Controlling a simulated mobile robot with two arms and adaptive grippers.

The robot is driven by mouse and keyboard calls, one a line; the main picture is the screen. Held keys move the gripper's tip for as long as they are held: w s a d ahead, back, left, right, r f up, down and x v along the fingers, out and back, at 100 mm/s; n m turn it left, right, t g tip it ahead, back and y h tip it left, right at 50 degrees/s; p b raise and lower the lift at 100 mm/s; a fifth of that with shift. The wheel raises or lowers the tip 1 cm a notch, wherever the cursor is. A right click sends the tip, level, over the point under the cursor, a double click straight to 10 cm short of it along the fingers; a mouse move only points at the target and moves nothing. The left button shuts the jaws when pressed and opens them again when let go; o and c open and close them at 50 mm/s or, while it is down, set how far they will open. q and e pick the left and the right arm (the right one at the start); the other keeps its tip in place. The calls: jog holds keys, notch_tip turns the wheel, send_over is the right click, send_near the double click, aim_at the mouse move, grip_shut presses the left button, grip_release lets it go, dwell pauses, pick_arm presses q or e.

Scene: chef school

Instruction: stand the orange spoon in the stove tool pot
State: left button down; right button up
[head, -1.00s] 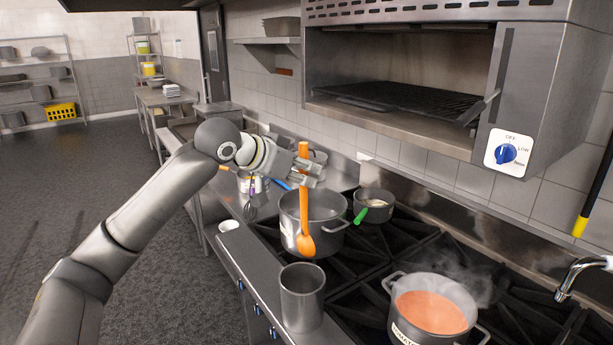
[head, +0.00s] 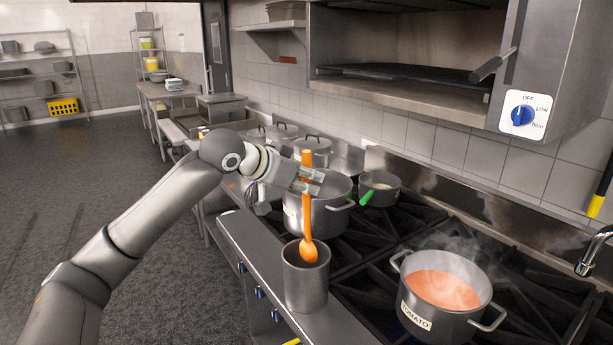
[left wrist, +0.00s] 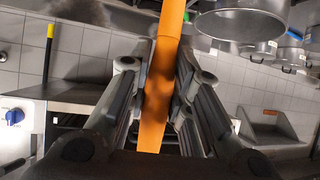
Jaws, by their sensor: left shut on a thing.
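The orange spoon (head: 307,222) is held upright, bowl down, by my left gripper (head: 312,181). The gripper is shut on its handle, and the orange handle (left wrist: 160,90) runs between both fingers in the left wrist view. The stove tool pot (head: 305,285) is a plain grey metal cylinder at the front edge of the stove. The spoon's bowl (head: 308,252) is at the pot's mouth, overlapping its opening in the head view; I cannot tell how deep it is. My right gripper is not in view.
A large steel pot (head: 325,215) stands right behind the spoon. A small pan (head: 380,190) with a green-handled utensil (head: 367,198) is beside it. A steaming tomato pot (head: 440,300) stands to the right. The salamander oven (head: 400,85) overhangs the back.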

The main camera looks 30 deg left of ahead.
aim_at(305, 216)
pick_arm(q)
notch_tip(305, 216, down, 7)
jog(key=b, duration=0.4)
jog(key=shift+f+b, duration=0.5)
jog(key=shift+f, duration=0.55)
jog(key=c, duration=1.2)
grip_release()
jog(key=shift+c, duration=0.2)
jog(key=v, duration=1.2)
